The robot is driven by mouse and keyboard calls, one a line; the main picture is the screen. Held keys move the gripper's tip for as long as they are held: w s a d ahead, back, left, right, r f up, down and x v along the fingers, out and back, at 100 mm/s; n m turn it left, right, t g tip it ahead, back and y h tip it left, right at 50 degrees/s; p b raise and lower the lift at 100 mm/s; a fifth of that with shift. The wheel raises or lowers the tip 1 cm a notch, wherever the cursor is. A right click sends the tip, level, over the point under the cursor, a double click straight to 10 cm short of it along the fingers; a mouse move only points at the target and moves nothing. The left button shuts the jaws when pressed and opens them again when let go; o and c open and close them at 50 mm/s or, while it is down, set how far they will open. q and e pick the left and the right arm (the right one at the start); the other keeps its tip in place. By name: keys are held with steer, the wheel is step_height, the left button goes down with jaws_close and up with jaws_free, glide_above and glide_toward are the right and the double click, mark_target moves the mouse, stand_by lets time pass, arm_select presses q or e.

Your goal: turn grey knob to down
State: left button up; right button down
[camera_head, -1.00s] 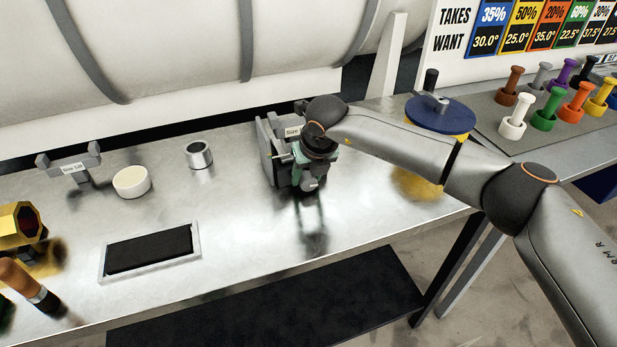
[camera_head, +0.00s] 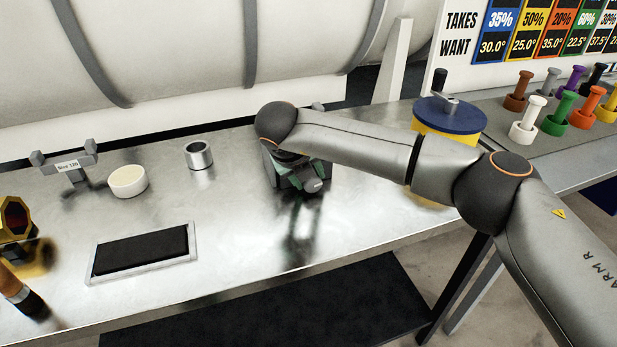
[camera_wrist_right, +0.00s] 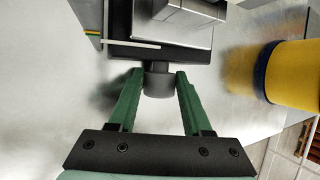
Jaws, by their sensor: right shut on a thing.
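The grey knob (camera_wrist_right: 159,84) is a short round cylinder on the front of a dark block, seen in the right wrist view. My right gripper (camera_wrist_right: 158,78) has its two green fingers on either side of the knob and is shut on it. The knob's pointing direction cannot be made out. In the head view my right gripper (camera_head: 300,180) is at the block on the bench, and my arm covers most of the block and the knob. My left gripper is in no view.
A blue-topped yellow drum (camera_head: 448,117) stands right of the block; its yellow side shows close in the right wrist view (camera_wrist_right: 295,75). Bench between pad and block is clear.

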steer(key=c, duration=0.7)
jaws_free()
steer(key=o, duration=0.3)
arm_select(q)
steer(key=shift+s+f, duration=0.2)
arm_select(e)
steer(key=shift+o, duration=0.3)
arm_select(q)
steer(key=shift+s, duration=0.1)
